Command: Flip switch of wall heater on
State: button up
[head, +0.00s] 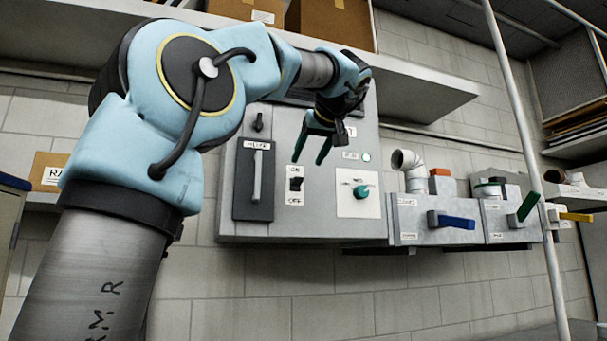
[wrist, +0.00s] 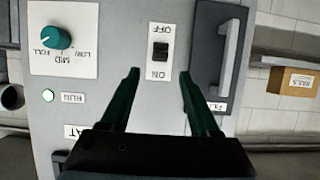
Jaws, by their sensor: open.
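The wall heater (head: 310,220) is a grey metal box on the block wall, with a black ON/OFF rocker switch (head: 296,184) on a white plate; ON is at the top, OFF at the bottom. In the wrist view, which is upside down, the switch (wrist: 160,51) lies beyond and between my fingertips. My gripper (head: 310,160) is open and empty, its two green fingers in front of the panel near the switch; it also shows in the wrist view (wrist: 158,73). I cannot tell whether the fingertips touch the panel. The rocker's exact position is too small to tell.
Beside the switch are a dark filter panel with a long handle (head: 257,177) and a teal knob (head: 361,192). A round run light (head: 366,157) glows pale green. Grey boxes with a blue lever (head: 456,222) and green lever (head: 528,207) stand right. A shelf (head: 420,90) overhangs above.

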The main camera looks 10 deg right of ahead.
aim_at(298, 178)
jog(key=p+x, duration=0.1)
jog(key=x, duration=0.6)
jog(key=shift+w+f, duration=0.15)
jog(key=shift+w, duration=0.15)
jog(key=shift+c, duration=0.2)
grip_shut()
jog(key=shift+p, duration=0.35)
